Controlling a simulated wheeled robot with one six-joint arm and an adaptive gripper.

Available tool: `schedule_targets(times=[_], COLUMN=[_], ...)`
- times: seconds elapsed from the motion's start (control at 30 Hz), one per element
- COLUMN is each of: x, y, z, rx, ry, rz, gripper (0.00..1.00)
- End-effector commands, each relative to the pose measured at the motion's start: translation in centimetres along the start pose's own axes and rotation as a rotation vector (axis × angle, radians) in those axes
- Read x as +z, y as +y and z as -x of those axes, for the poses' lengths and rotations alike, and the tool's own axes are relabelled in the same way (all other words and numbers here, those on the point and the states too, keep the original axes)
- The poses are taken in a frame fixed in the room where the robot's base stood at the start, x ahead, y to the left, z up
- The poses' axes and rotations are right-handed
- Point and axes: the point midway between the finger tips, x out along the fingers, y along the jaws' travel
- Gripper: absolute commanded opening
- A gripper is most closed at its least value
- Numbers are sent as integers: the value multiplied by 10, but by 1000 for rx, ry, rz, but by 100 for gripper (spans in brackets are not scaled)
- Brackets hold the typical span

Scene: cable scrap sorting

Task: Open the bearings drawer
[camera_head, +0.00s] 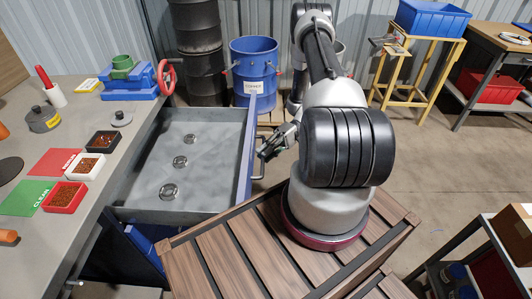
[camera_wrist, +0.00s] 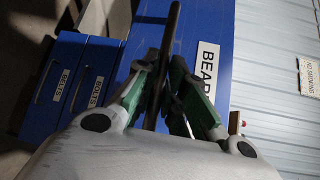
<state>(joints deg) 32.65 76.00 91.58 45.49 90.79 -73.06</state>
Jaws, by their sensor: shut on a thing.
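A dark bar handle (camera_wrist: 171,38) runs across that front. My gripper (camera_wrist: 166,84) has its green-padded fingers on either side of the handle and is shut on it. In the head view my gripper (camera_head: 266,148) is at the drawer front's right side, and my arm hides part of the area behind it.
Blue drawers (camera_wrist: 75,85) labelled belts and bolts look shut. The grey workbench (camera_head: 95,185) holds a blue vise (camera_head: 130,80) and small trays of parts. A blue bucket (camera_head: 253,70) stands behind the drawer. A slatted wooden surface (camera_head: 215,262) lies close in front. Open floor is at right.

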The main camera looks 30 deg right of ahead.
Motion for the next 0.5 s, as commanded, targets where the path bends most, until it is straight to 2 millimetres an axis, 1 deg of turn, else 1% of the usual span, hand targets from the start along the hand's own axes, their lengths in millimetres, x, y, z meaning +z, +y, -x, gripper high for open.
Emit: schedule_targets(times=[0.03,0.1,0.13,0.4,0.5], x=[-1,-1,-1,0,-1], y=[0,0,0,0,0], z=[0,0,0,0,5], rx=[3,2,2,1,2], ry=[2,2,2,1,2], rz=[1,1,1,1,1], gripper=[18,30,34,34,34])
